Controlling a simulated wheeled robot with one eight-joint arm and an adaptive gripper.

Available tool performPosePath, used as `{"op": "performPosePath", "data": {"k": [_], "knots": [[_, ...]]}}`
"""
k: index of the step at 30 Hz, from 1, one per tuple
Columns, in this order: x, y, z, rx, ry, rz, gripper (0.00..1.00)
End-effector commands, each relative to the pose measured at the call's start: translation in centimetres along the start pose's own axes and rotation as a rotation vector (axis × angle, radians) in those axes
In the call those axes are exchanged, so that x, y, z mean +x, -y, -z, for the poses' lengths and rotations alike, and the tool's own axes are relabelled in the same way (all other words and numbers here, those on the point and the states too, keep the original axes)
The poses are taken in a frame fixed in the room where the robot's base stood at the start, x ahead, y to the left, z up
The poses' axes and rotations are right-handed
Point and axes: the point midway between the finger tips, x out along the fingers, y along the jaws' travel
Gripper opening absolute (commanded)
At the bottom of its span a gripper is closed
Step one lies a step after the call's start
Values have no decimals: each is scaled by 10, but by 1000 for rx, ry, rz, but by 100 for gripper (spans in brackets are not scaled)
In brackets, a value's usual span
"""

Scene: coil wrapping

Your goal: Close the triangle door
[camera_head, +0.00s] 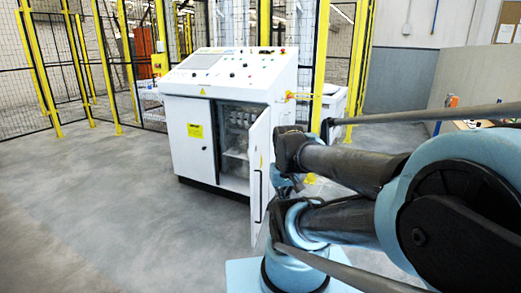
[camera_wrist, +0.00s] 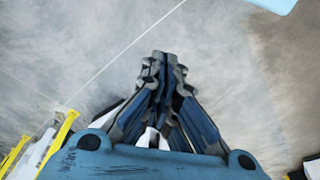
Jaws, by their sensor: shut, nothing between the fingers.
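A white control cabinet (camera_head: 228,104) stands ahead in the head view. Its right door (camera_head: 259,150) is swung open towards me, with a dark handle on its outer face and a small yellow mark I cannot read. The open bay (camera_head: 235,150) shows grey components inside. The left door (camera_head: 191,150) is shut and bears a yellow label. My gripper (camera_wrist: 165,62) is shut and empty in the wrist view, above bare floor. The door is not clear in that view. In the head view my arm crosses in front of the area right of the door, and I cannot make out the fingertips.
Yellow-posted mesh fencing (camera_head: 82,60) runs behind the cabinet. A grey wall (camera_head: 400,80) and a low partition (camera_head: 470,75) stand at the right. The grey floor (camera_head: 110,215) left of and before the cabinet is clear. Yellow posts (camera_wrist: 60,140) show at the wrist view's lower left.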

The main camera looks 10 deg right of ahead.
Motion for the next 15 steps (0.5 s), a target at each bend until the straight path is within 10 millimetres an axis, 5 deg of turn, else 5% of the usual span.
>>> {"op": "performPosePath", "data": {"k": [8, 15], "knots": [[-8, 1, -5, 19, -10, 6, 0], [-29, 9, 29, 217, 19, 70, 0]]}}
